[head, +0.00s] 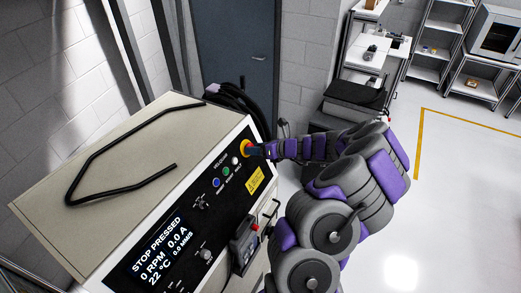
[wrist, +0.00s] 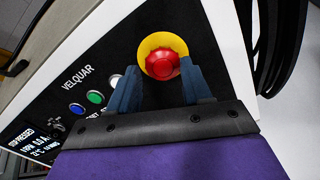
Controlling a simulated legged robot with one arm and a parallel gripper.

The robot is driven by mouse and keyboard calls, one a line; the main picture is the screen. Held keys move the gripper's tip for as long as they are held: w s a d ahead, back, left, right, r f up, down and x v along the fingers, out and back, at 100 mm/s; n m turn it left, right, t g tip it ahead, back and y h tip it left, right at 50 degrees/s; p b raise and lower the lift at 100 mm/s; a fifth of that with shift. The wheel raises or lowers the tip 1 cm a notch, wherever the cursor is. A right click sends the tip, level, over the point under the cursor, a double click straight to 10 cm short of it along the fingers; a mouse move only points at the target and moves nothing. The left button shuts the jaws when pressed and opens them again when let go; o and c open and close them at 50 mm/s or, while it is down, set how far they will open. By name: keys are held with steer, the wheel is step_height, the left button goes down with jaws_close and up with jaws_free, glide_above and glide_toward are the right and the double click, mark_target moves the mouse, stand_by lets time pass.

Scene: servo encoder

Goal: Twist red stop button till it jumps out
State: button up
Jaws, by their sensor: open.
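The red stop button (wrist: 162,64) sits on a yellow round base (wrist: 160,42) at the upper end of the black control panel (wrist: 110,60). The panel's display (head: 150,250) reads "STOP PRESSED", 0 RPM and 0.0 A.
Blue (wrist: 77,108), green (wrist: 95,97) and white (wrist: 115,81) buttons lie beside my left finger. A bent black rod (head: 110,150) lies on the cabinet top. Black hoses (head: 238,100) hang behind the cabinet. The floor at right is clear.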

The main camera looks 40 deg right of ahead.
steer(key=v, duration=0.5)
stand_by(0.8)
steer(key=shift+d, duration=0.15)
